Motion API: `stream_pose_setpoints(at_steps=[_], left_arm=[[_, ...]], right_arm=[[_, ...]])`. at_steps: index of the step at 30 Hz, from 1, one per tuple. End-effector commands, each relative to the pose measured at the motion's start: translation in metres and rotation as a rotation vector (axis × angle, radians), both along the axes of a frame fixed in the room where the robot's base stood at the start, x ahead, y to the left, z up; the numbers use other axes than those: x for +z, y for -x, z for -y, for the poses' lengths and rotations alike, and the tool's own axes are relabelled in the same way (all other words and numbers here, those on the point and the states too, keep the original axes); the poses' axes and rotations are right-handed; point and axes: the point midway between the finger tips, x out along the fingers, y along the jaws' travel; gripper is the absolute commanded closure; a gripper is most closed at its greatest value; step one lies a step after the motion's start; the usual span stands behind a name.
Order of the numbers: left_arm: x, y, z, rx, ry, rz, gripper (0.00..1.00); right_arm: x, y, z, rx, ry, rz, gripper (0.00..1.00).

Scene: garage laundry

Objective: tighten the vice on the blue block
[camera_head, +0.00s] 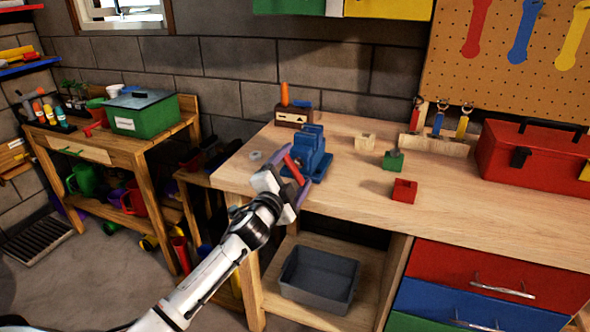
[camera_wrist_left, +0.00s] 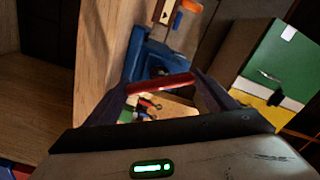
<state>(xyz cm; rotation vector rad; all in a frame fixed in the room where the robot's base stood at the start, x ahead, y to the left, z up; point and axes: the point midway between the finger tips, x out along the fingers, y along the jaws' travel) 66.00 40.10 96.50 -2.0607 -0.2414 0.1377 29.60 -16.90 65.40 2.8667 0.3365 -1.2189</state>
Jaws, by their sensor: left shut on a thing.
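The blue vice (camera_head: 318,160) is mounted on the left part of the workbench, near its front edge. Its red handle (camera_head: 292,166) sticks out at the front left, and it also shows as a red bar in the left wrist view (camera_wrist_left: 160,84). My left gripper (camera_head: 289,178) is shut on this handle, with a finger at each end of the bar in the left wrist view. The vice body (camera_wrist_left: 150,60) is just beyond the handle there. I cannot tell a blue block apart from the blue vice jaws. My right gripper is not in view.
A wooden tool holder (camera_head: 292,116) is behind the vice. A grey bin (camera_head: 318,279) sits below.

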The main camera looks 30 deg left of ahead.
Motion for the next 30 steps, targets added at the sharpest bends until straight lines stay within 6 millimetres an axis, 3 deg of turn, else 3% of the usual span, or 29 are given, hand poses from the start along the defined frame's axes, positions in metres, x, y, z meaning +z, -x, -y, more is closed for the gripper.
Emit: stream_pose_setpoints(at_steps=[5, 6, 9, 20, 30], left_arm=[[-0.007, 0.002, -0.008, 0.017, -0.009, -0.018, 0.44], [-0.007, 0.002, -0.008, 0.017, -0.009, -0.018, 0.15], [-0.008, 0.002, -0.008, 0.016, -0.009, -0.018, 0.03], [-0.003, 0.003, -0.005, 0.012, -0.008, -0.008, 0.03], [-0.002, 0.026, 0.001, 0.01, -0.003, -0.008, 0.03]], right_arm=[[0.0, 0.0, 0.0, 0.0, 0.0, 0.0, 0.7], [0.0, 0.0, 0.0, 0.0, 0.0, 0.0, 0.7], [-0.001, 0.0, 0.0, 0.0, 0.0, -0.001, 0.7], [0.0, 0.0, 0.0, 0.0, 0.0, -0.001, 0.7], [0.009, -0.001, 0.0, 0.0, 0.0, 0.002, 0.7]])
